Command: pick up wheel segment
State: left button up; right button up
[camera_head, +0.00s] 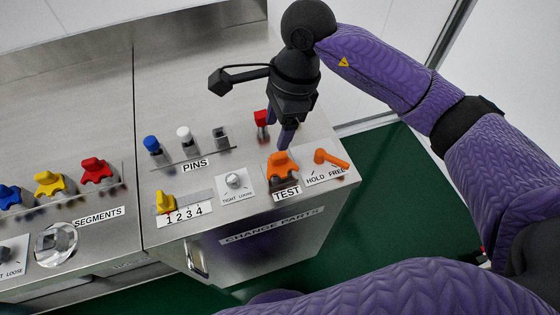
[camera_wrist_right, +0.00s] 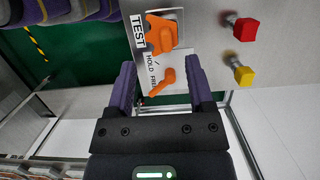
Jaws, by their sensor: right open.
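An orange wheel segment (camera_head: 281,164) sits at the TEST label on the right part of the metal bench. It also shows at the top of the right wrist view (camera_wrist_right: 160,36). My right gripper (camera_head: 279,141) points down just behind this segment, with its two purple fingers apart. In the right wrist view the open fingers (camera_wrist_right: 161,88) have the orange HOLD/FREE lever (camera_wrist_right: 163,79) in the gap between them in the picture, and nothing is held. Red (camera_head: 95,170), yellow (camera_head: 49,183) and blue (camera_head: 10,197) segments stand behind the SEGMENTS label. My left gripper is not in view.
Blue (camera_head: 152,144), white (camera_head: 185,134) and red (camera_head: 261,118) pins stand behind; a yellow pin (camera_wrist_right: 243,75) shows in the wrist view. A silver knob (camera_head: 234,181) is left of TEST.

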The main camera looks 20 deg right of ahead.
aim_at(279, 154)
jog(key=shift+w+d+f+h+b, duration=0.15)
jog(key=shift+d+f+h+b, duration=0.15)
jog(key=shift+d+f+h, duration=0.65)
jog(key=shift+y, duration=0.35)
jog(key=f, duration=0.2)
jog(key=a+f+b, duration=0.1)
jog(key=f, duration=0.4)
jog(key=shift+w+a+f, duration=0.1)
jog(key=shift+a+f, duration=0.25)
grip_shut()
jog(key=shift+r, duration=0.1)
